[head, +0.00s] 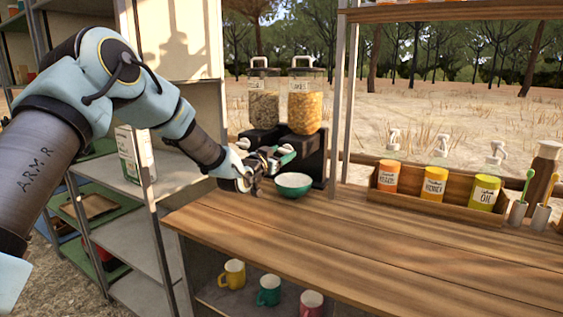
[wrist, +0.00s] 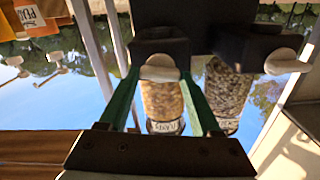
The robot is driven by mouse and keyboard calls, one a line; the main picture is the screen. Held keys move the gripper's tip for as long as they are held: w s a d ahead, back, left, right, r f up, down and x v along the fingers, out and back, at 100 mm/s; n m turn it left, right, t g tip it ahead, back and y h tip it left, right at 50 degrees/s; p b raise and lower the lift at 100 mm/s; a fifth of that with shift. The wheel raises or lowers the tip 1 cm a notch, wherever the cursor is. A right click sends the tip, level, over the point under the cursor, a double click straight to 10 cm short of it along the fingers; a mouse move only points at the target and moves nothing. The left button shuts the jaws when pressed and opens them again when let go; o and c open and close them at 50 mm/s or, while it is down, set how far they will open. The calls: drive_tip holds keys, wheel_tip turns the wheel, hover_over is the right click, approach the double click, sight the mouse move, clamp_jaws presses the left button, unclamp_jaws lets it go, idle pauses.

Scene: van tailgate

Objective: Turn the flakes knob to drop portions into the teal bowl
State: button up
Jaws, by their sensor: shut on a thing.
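The flakes dispenser (head: 305,112), a clear canister of orange flakes, stands on a black stand at the back left of the wooden counter. Its pale knob (wrist: 160,62) sits between the green fingers of my gripper (wrist: 160,75) in the wrist view, which looks upside down. My gripper (head: 287,156) is shut on this knob, at the front of the stand in the head view. The teal bowl (head: 294,191) stands upright on the counter below my gripper. Its inside looks pale, and I cannot tell whether flakes lie in it. In the head view the knob is mostly hidden.
A second dispenser (head: 264,108) with darker seeds stands left of the flakes; its knob (wrist: 288,63) shows in the wrist view. A wooden box (head: 430,203) of labelled bottles is at the right. Several mugs (head: 269,291) stand below the counter. The counter's front is clear.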

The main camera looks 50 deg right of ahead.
drive_tip(key=m+b, duration=0.1)
drive_tip(key=b, duration=0.2)
drive_tip(key=f+m+b, duration=0.1)
drive_tip(key=m+b, duration=0.1)
drive_tip(key=b, duration=0.1)
drive_tip(key=shift+s+m, duration=0.15)
drive_tip(key=shift+m, duration=0.15)
drive_tip(key=m+b, duration=0.4)
drive_tip(key=b, duration=0.3)
drive_tip(key=shift+m+b, duration=0.3)
drive_tip(key=shift+b, duration=0.1)
drive_tip(key=m+b, duration=0.4)
drive_tip(key=b, duration=0.2)
drive_tip(key=shift+r, duration=0.1)
drive_tip(key=m+b, duration=0.3)
drive_tip(key=shift+r+b, duration=0.15)
drive_tip(key=shift+b, duration=0.15)
drive_tip(key=shift+r+m, duration=0.1)
drive_tip(key=shift+m, duration=0.3)
drive_tip(key=o, duration=1.4)
drive_tip(key=shift+a, duration=0.1)
